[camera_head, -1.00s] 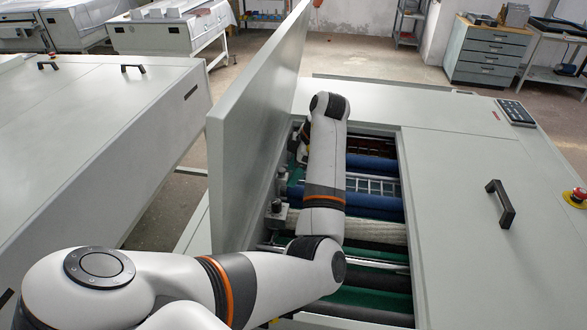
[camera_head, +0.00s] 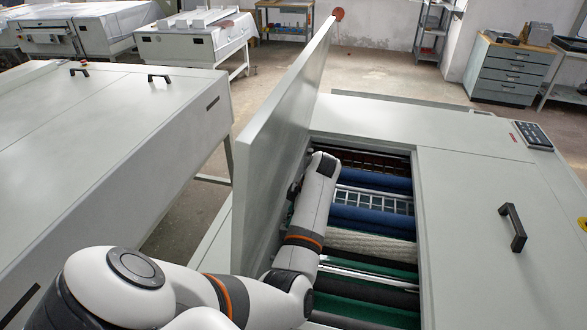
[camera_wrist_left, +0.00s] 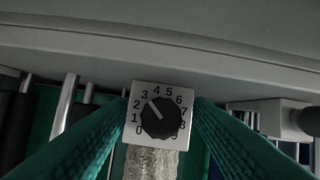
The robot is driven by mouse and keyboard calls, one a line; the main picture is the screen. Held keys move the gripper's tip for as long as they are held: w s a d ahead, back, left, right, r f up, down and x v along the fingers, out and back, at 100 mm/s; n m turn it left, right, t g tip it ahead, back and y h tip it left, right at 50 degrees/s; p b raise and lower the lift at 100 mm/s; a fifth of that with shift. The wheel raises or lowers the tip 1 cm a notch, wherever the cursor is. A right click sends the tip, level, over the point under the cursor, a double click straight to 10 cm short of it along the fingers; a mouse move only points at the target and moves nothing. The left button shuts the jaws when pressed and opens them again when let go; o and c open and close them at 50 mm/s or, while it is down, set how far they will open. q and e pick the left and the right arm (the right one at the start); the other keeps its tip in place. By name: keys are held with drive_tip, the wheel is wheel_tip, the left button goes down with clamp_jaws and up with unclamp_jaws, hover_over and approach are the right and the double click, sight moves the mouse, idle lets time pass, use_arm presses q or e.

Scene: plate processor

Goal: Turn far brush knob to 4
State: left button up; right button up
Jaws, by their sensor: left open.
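In the left wrist view a black brush knob (camera_wrist_left: 160,119) sits on a white square dial plate (camera_wrist_left: 133,154) numbered around its edge. Its white pointer line is tilted up and left, at about 3 to 4. My left gripper (camera_wrist_left: 161,106) is open, with its green ribbed fingers on either side of the knob. I cannot tell whether they touch it. In the head view my left arm reaches into the open machine (camera_head: 452,190) beside the raised lid (camera_head: 262,150), and hides the knob and most of the gripper. My right gripper is not in view.
Blue rollers (camera_head: 372,222), a pale roller (camera_head: 370,246) and dark green rollers lie in the open bay right of my arm. The raised lid stands close on the left. Another grey knob block (camera_wrist_left: 285,118) is at the right of the wrist view. A black handle (camera_head: 513,228) is on the closed cover.

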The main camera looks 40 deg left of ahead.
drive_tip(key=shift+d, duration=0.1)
use_arm(q)
drive_tip(key=c, duration=1)
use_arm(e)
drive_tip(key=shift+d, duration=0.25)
use_arm(q)
drive_tip(key=shift+m, duration=0.3)
drive_tip(key=shift+r+m+t+y, duration=0.15)
drive_tip(key=shift+m+t, duration=0.35)
drive_tip(key=shift+m, duration=0.65)
drive_tip(key=shift+f+m+t+y, duration=0.15)
drive_tip(key=shift+m+t, duration=0.35)
drive_tip(key=shift+m, duration=0.65)
drive_tip(key=shift+r, duration=0.1)
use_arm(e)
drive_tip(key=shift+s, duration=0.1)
use_arm(q)
drive_tip(key=shift+m, duration=0.4)
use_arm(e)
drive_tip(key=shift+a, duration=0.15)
use_arm(q)
drive_tip(key=o, duration=1)
